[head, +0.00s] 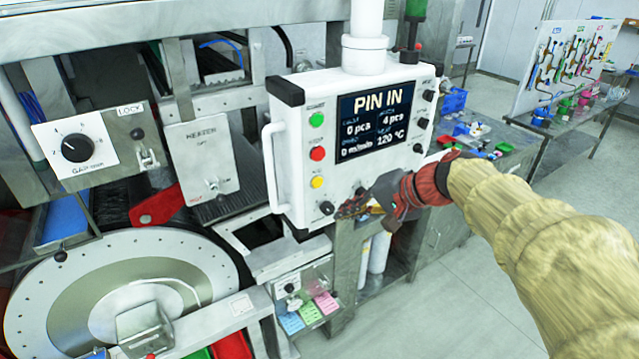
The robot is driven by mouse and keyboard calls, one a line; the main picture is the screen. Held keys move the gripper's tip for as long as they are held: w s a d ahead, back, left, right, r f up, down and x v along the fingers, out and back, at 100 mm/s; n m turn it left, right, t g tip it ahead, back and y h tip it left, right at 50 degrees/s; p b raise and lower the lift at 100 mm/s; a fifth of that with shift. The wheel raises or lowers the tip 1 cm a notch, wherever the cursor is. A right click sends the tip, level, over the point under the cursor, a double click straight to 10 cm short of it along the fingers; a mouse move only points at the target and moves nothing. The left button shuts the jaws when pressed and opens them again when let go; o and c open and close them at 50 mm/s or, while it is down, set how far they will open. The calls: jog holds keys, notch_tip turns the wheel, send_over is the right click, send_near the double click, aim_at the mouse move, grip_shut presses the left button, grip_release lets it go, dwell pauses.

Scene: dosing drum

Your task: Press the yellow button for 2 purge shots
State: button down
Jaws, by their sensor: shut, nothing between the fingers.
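The yellow button (317,182) is on the white control panel (292,110), the lowest of a column under a green button (317,120) and a red button (318,153). The panel's screen (372,122) reads "PIN IN", with 0 pcs, 4 pcs, 0 m/min and 120 °C. My gripper (343,211) is shut and empty in front of the panel's lower edge. Its tips are below and right of the yellow button, close to a black knob (326,208). They look apart from the button. Whether they touch the panel, I cannot tell.
A white handle (270,165) stands out from the panel's left side. Further left are a heater box (200,158), a gap dial (77,148) and a large drum disc (120,285). A bench (500,160) with small parts stands right. The floor at right is clear.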

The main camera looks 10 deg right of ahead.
aim_at(317, 183)
jog(key=w+a+p, duration=0.2)
jog(key=w, duration=0.6)
jog(key=shift+w+a, duration=0.15)
jog(key=shift+a, duration=0.2)
jog(key=shift+w, duration=0.1)
dwell(1.2)
jog(key=shift+w+a, duration=0.1)
jog(key=shift+w, duration=0.2)
jog(key=shift+w+a, duration=0.15)
jog(key=shift+w, duration=0.25)
dwell(0.8)
jog(key=shift+s, duration=0.15)
dwell(0.3)
jog(key=shift+s+d+b, duration=0.25)
jog(key=shift+s+b, duration=0.35)
jog(key=shift+s, duration=0.05)
